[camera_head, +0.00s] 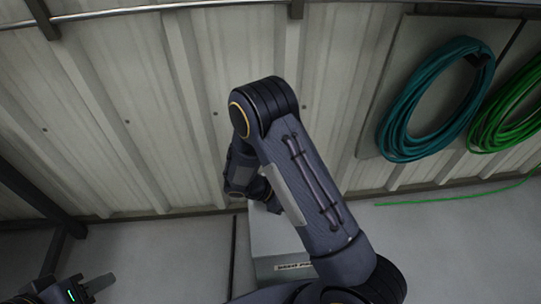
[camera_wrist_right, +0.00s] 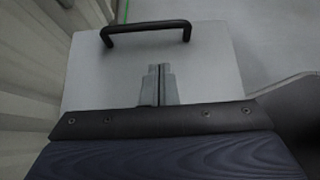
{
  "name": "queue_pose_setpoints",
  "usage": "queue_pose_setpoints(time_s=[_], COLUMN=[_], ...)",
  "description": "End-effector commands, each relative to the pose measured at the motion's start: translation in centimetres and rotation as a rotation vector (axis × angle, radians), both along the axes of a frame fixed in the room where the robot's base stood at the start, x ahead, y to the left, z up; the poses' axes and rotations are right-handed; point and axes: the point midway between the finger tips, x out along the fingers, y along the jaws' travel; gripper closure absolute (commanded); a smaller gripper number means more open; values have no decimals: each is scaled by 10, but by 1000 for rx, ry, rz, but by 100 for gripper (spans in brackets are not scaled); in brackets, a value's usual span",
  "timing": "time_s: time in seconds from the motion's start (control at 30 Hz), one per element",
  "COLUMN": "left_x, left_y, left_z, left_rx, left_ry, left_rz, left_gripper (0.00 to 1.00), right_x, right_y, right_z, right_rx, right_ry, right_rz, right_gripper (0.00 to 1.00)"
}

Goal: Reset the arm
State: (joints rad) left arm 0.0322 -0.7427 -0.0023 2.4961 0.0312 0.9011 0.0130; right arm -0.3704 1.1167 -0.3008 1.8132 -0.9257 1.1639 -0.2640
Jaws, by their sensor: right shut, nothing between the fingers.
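My right arm rises from the bottom of the head view, bends at the elbow and reaches down. Its gripper is mostly hidden behind my own arm there. In the right wrist view my right gripper (camera_wrist_right: 159,72) is shut and empty, with its fingertips together over the grey top of a box (camera_wrist_right: 85,75). I cannot tell whether the fingertips touch the box. My left gripper (camera_head: 97,287) shows in the bottom left corner of the head view, partly cut off, and its opening is unclear.
The pale grey box (camera_head: 262,240) stands on the floor by the wall, partly behind my right arm, with a label on its side. Its black handle (camera_wrist_right: 147,27) lies beyond my fingertips. A teal hose coil (camera_head: 397,128) and a green one (camera_head: 483,128) hang at right.

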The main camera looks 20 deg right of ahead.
Motion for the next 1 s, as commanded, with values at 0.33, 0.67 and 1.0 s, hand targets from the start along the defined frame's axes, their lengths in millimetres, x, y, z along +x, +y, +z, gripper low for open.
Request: queue_pose_setpoints(time_s=[0.33,0.67,1.0], left_x=[0,0,0], left_y=[0,0,0], left_z=[0,0,0], left_rx=[0,0,0], left_ry=[1,0,0], left_rz=[0,0,0], left_gripper=[64,64,64], right_x=[-4,-47,-102], right_y=[0,8,30], right_z=[17,111,200], right_rx=[58,422,811], right_ry=[-51,-360,-716], right_rz=[-83,-584,-1040], right_gripper=[100,100,100])
